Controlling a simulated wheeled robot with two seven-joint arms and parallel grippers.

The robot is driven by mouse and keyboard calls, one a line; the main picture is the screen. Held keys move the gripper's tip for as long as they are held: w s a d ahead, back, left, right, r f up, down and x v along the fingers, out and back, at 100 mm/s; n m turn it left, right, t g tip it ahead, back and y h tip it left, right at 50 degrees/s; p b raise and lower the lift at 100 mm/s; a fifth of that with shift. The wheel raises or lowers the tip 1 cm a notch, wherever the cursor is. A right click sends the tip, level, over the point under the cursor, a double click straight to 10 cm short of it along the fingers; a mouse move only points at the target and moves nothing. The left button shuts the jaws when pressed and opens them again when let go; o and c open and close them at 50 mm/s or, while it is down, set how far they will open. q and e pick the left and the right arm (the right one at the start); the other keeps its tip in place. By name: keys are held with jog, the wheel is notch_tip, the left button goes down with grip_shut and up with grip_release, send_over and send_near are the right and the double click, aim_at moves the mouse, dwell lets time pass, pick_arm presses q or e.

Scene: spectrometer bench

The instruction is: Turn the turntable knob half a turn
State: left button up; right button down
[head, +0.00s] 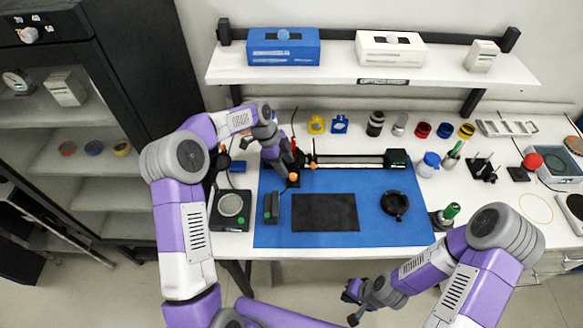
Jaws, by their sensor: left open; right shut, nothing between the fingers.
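A black round part (395,204), which may be the turntable, lies on the right of the blue mat (340,239); I cannot make out a knob on it. My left gripper (293,177) is open at the mat's back left, fingertips pointing down by the left end of a black rail (350,160). Small orange parts show close by; I cannot tell whether the fingers touch anything. The arm hides part of this spot. My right gripper (352,305) is shut and empty, in front of the bench and away from the mat.
A black flat plate (325,212) lies mid-mat. A device with a silver disc (231,205) stands left of the mat. Several coloured jars (422,130) line the back. A white shelf (360,69) with boxes hangs above.

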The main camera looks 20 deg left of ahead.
aim_at(292, 175)
pick_arm(q)
jog(key=shift+x, duration=2.2)
jog(key=shift+w, duration=0.1)
grip_shut()
